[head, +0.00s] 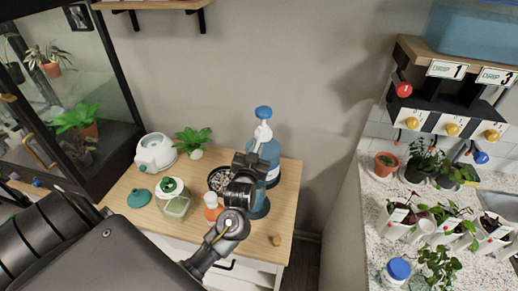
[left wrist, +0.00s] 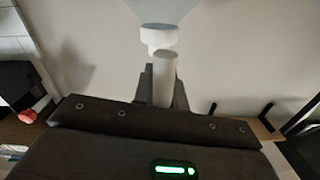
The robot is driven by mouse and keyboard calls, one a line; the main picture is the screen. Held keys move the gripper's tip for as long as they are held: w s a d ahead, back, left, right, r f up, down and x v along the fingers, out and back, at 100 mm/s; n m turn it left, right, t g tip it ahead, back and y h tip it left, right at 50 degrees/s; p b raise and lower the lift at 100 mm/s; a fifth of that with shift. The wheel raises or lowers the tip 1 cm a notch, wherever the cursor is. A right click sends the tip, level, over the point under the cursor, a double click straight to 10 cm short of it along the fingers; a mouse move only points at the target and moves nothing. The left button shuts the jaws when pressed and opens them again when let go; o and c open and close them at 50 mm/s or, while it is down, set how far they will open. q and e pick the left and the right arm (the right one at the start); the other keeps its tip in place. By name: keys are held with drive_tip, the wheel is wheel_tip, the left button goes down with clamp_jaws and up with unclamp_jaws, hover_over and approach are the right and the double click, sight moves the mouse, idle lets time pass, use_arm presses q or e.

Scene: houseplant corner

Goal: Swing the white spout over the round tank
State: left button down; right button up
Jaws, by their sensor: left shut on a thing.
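A blue bottle (head: 272,150) with a white neck piece and spout (head: 263,132) and a blue knob (head: 263,112) on top stands at the right of the wooden cabinet top. My left gripper (head: 251,163) is at the bottle's upper part and hides some of it. In the left wrist view the gripper (left wrist: 163,92) is shut on a white cylindrical piece (left wrist: 164,78), below a white collar (left wrist: 158,38) and a pale blue flared body (left wrist: 162,10). I cannot tell for sure which vessel is the round tank. My right gripper is out of view.
A glass case (head: 75,105) is at left. A counter with potted plants (head: 386,164) is at right.

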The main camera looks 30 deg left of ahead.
use_arm(q)
drive_tip(key=shift+d, duration=0.1)
drive_tip(key=c, duration=1.5)
unclamp_jaws()
drive_tip(key=shift+w, duration=0.1)
drive_tip(key=shift+o, duration=0.2)
drive_tip(key=shift+s+d+f, duration=0.1)
drive_tip(key=shift+s, duration=0.25)
drive_tip(key=b+v, duration=0.2)
drive_tip(key=v, duration=0.8)
